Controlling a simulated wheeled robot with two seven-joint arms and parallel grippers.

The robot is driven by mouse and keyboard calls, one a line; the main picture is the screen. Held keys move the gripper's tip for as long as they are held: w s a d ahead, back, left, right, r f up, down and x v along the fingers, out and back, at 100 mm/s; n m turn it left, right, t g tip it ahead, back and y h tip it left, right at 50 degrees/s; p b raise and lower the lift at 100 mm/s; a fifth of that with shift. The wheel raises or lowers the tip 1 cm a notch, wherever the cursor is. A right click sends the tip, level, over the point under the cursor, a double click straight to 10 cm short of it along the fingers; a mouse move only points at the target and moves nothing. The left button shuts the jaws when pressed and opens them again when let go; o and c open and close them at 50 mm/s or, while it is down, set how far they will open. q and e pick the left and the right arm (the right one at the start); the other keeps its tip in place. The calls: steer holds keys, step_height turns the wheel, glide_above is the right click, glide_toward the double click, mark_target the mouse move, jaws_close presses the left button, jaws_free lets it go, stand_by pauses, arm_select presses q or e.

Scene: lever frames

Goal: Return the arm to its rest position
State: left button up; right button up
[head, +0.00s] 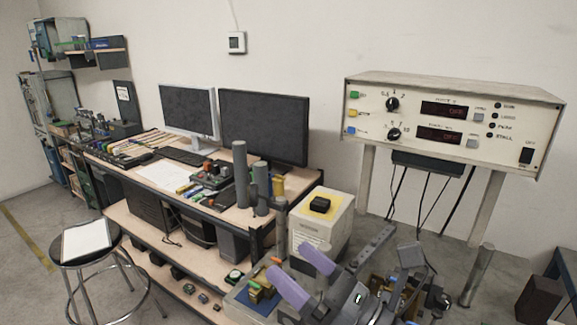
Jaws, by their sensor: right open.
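My right gripper (288,258) is at the bottom centre of the head view. Its two purple fingers point up and to the left, spread apart, with nothing seen between them. The grey arm parts behind it run to the lower right, among cluttered parts that are hard to tell apart. The fingers show in front of a white box (318,232) with a yellow top and near a grey tray (243,305) holding small coloured blocks. I cannot tell whether they touch either. My left gripper is not in view.
A control panel (450,125) with knobs and red displays stands at the right on legs, cables hanging below. A workbench (285,195) with two monitors (262,125), upright grey cylinders (240,175) and tools stands left of centre.

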steer(key=s+d+f+m+t+h, duration=0.1)
steer(key=d+f+m+h, duration=0.75)
steer(key=m, duration=0.75)
steer(key=d+f+m+h, duration=0.55)
steer(key=m+h, duration=0.55)
steer(key=m, duration=0.5)
steer(key=s+f+m+g+y, duration=0.2)
steer(key=s+f+m+g, duration=0.8)
steer(key=s, duration=0.5)
step_height(320, 180, down, 26)
steer(key=s+f+n+g+b, duration=0.1)
steer(key=s+g+b, duration=0.15)
steer(key=b, duration=0.55)
steer(key=s+d+f+b, duration=0.1)
steer(key=s+f+b, duration=0.2)
steer(key=s+f, duration=0.4)
steer(key=s+d+f+g+b, duration=0.1)
steer(key=s+f+b, duration=0.3)
steer(key=s+f, duration=0.3)
step_height(320, 180, down, 5)
steer(key=shift+s+d+f+n, duration=0.1)
steer(key=shift+s+d+n, duration=0.2)
steer(key=shift+s, duration=0.1)
